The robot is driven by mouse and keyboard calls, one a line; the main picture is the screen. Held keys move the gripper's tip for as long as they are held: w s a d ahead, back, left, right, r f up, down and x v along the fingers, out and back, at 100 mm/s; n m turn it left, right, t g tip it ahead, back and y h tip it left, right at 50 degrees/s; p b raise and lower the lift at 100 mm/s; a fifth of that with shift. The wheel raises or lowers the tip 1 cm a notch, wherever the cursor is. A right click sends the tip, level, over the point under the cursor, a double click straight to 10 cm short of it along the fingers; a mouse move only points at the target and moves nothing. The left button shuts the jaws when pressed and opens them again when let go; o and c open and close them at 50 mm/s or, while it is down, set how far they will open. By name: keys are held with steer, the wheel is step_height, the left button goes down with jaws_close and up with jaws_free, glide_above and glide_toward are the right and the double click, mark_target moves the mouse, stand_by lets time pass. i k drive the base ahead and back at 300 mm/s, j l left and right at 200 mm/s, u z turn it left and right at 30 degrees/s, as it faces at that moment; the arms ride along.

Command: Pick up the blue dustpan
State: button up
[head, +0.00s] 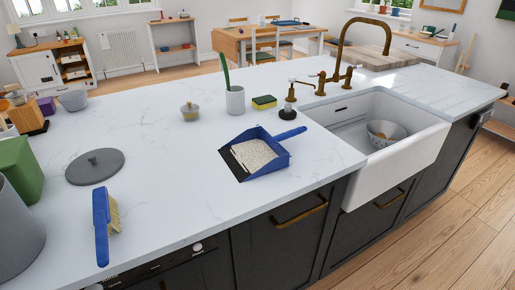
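The blue dustpan (270,165) lies on the white marble counter, left of the sink and close to the counter's front edge. It holds a heap of pale, grainy material (252,154). Its dark front lip (232,166) faces left, and its blue handle (291,133) points up and to the right, towards the sink. My gripper is not in view.
A blue brush (101,225) lies at the front left, near a grey lid (95,167). The sink (410,155) holds a bowl (385,133). The counter's middle is clear.

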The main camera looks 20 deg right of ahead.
mark_target(254, 153)
steer(key=l+u, duration=0.25)
steer(key=l, duration=0.35)
steer(key=l+u, duration=0.2)
steer(key=l, duration=0.45)
steer(key=l+u, duration=0.25)
steer(key=l, duration=0.35)
steer(key=k+l+u, duration=0.2)
steer(key=l, duration=0.4)
steer(key=i+l+u, duration=0.1)
steer(key=i+l, duration=0.2)
steer(key=i, duration=0.2)
